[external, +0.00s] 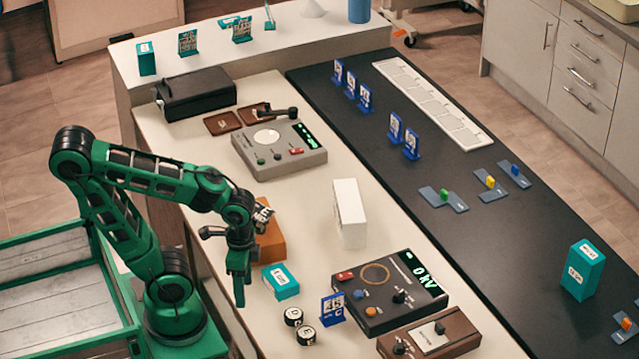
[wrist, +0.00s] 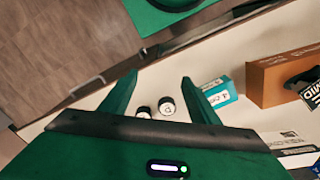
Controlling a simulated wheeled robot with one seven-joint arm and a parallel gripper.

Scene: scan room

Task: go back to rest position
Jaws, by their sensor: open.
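My green arm stands at the left in the external view, bent over the near edge of the white counter. My gripper (external: 239,285) points down above the counter edge, left of a teal box (external: 281,281). In the wrist view my gripper (wrist: 158,85) shows two green fingers spread apart with nothing held between them. Two small black and white round pieces (wrist: 155,107) show beyond the fingers. The teal box also shows in the wrist view (wrist: 218,93), right of the right finger.
An orange-brown box (external: 270,243) stands close behind my gripper. A blue number card (external: 332,308), the round pieces (external: 300,325) and a dark kV console (external: 390,290) lie to the right. A white block (external: 349,213) stands mid-counter. Floor (wrist: 50,50) shows beyond the counter edge.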

